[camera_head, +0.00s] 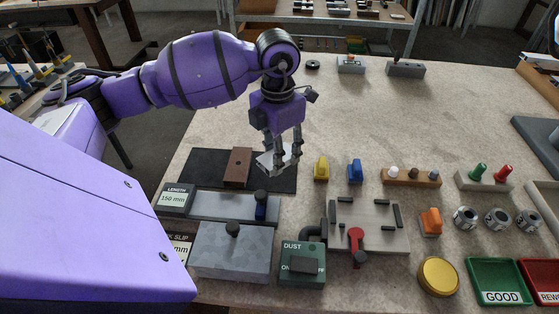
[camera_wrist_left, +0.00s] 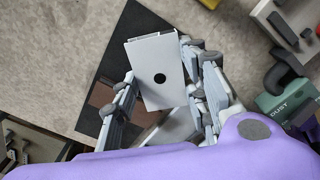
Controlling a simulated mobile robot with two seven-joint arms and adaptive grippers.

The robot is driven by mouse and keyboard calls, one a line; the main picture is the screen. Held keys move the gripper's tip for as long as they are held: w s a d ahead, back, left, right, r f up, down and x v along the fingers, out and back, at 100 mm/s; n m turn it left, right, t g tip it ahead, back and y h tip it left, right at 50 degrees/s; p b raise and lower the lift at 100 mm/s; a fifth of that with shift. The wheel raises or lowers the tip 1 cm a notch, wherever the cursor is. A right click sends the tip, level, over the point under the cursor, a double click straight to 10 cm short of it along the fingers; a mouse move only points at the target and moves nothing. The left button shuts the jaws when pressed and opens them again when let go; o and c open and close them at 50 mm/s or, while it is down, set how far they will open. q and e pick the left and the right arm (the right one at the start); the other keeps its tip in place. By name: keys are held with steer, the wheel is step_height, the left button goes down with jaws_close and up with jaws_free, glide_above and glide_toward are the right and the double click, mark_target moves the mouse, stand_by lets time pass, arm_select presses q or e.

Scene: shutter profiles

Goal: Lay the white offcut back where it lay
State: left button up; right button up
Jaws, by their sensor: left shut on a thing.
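The white offcut (camera_head: 266,161) is a pale flat piece. In the left wrist view the offcut (camera_wrist_left: 153,55) shows a round black spot and sits between the fingers. My left gripper (camera_head: 284,168) points down over the right part of the dark mat (camera_head: 205,160) and is shut on the offcut. I cannot tell whether the offcut touches the mat. My right gripper is in neither view.
A brown block (camera_head: 237,167) stands on the mat left of the gripper. Yellow (camera_head: 321,169) and blue (camera_head: 355,171) pieces stand to the right. The length gauge (camera_head: 220,206) and green dust box (camera_head: 303,262) lie in front. The table behind the mat is mostly clear.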

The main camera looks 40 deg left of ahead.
arm_select(q)
steer(key=shift+w+f, duration=0.2)
steer(key=shift+f, duration=0.05)
steer(key=shift+w+f, duration=0.15)
steer(key=shift+f, duration=0.75)
steer(key=shift+w+f, duration=0.1)
steer(key=shift+f, duration=0.8)
steer(key=shift+f, duration=0.25)
steer(key=o, duration=1.2)
steer(key=shift+r, duration=0.1)
steer(key=shift+c, duration=0.2)
step_height(320, 180, up, 12)
steer(key=shift+r, duration=0.15)
